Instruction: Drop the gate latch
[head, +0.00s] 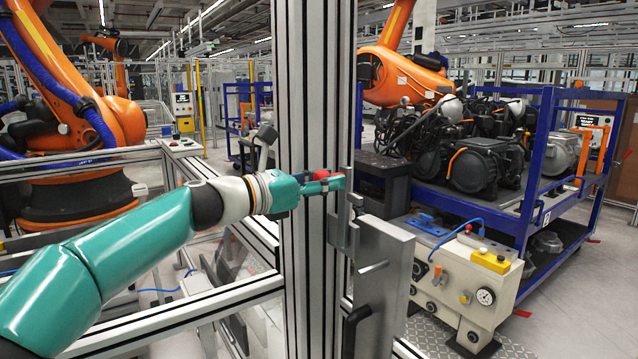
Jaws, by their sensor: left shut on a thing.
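My left arm, teal and white, reaches in from the left across the aluminium post (308,100). My left gripper (328,183) is at the right side of the post, shut on the red knob of the gate latch (322,174). The knob is partly hidden by the fingers. The grey latch plate (343,222) stands upright beside the post, just below and right of the gripper. The grey gate panel (385,285) is right of the plate, close to the post. My right gripper is not in view.
A beige control box (462,285) with a gauge and blue hose stands right of the gate. Behind it is a blue rack (535,150) loaded with drive units. An orange robot arm (60,110) stands behind the fence rails (170,320) at left. Open floor shows at far right.

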